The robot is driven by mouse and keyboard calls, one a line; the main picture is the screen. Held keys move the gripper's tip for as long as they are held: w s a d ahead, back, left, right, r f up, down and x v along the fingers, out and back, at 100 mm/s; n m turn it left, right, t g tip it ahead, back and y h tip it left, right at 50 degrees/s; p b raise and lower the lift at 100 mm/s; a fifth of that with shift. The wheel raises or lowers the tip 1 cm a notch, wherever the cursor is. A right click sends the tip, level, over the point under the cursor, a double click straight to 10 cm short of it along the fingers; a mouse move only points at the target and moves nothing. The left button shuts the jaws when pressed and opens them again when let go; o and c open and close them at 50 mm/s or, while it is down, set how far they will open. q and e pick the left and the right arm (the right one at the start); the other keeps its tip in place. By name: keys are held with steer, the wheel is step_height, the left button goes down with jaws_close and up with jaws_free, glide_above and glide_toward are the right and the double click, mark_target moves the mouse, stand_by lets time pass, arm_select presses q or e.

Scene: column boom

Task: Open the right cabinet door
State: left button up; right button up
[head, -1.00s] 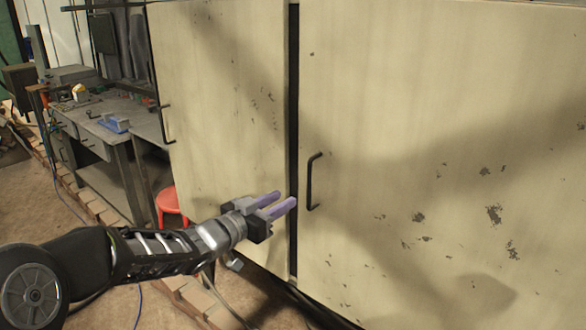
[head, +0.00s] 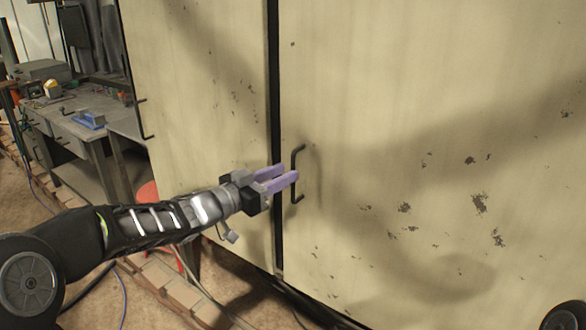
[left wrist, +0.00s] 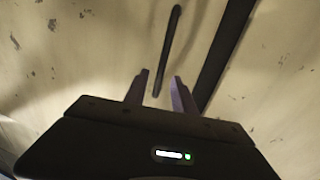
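The right cabinet door (head: 400,130) is a cream panel with chipped paint. It looks shut, with a dark gap along its left edge. Its black bar handle (head: 297,175) stands upright near that edge. My left gripper (head: 284,176) is open, its two purple fingers reaching right to the handle in the head view. In the left wrist view the handle (left wrist: 168,50) runs down to between the two spread fingertips (left wrist: 160,75). I cannot tell whether the fingers touch it. My right gripper is not in view.
The left cabinet door (head: 200,100) is shut, with its own black handle (head: 143,120) at its left edge. A workbench (head: 75,125) with tools stands at the left. A red stool (head: 148,194) is partly hidden behind my left arm. Cables and bricks lie on the floor below.

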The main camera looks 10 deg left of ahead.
arm_select(q)
steer(key=shift+x, duration=1.95)
jaws_close()
